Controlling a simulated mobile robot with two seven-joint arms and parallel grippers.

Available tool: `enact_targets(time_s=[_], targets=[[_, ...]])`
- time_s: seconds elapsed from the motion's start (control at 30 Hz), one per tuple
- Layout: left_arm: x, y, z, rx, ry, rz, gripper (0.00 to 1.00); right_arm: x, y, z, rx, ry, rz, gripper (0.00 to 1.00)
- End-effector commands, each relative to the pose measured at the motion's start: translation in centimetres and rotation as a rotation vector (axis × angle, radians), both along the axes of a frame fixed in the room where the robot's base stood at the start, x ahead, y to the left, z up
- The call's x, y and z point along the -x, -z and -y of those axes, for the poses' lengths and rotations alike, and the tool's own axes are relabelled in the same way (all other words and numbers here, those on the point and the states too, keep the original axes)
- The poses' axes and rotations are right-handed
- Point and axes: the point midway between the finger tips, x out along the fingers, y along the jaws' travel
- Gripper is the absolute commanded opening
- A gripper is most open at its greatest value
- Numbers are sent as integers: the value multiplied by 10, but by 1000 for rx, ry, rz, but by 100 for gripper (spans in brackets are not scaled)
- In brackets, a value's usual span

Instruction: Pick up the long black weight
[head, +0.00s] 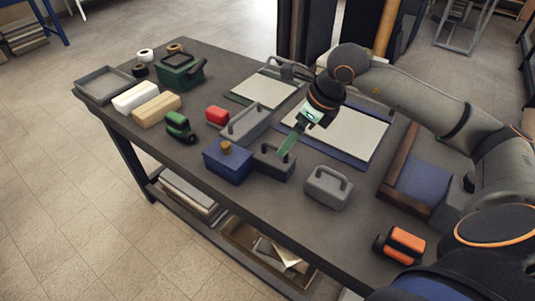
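The long black weight (273,165) is a dark, low block with a handle, lying near the front middle of the table. It is between a blue block with a wooden knob and a grey weight. My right gripper (284,152), with green fingers, comes down from above, its tips at the top of the black weight by the handle. The fingers overlap the handle in the picture, so I cannot tell whether they are open or shut on it. The weight appears to rest on the table. My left gripper is not in view.
The blue block (228,163) stands close on the left, a grey handled weight (328,189) on the right, and a long grey one (246,125) behind. A blue-edged cover (360,160) lies behind. An orange-black item (405,243) is at the front right.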

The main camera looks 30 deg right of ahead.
Motion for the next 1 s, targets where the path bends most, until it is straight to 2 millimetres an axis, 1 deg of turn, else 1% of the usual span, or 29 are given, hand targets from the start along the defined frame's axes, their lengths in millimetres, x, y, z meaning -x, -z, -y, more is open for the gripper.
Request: enact_targets(time_s=[0.03, 0.1, 0.3, 0.53, 0.7, 0.8, 0.9, 1.0], targets=[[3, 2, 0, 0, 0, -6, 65, -2, 9, -2, -3, -1, -6, 100], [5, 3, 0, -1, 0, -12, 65, -7, 22, -5, -4, -1, -5, 100], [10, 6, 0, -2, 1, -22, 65, -18, 51, -11, -4, 0, -4, 100], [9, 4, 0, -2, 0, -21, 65, -26, 66, -16, -5, -2, -3, 100], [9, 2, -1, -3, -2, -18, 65, -38, 88, -24, -6, -2, -4, 100], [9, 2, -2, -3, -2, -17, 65, -42, 99, -25, -4, -2, -3, 100], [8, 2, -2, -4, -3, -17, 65, -44, 104, -26, -2, -1, -1, 100], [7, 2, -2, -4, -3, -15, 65, -44, 105, -26, -2, -1, -1, 100]])
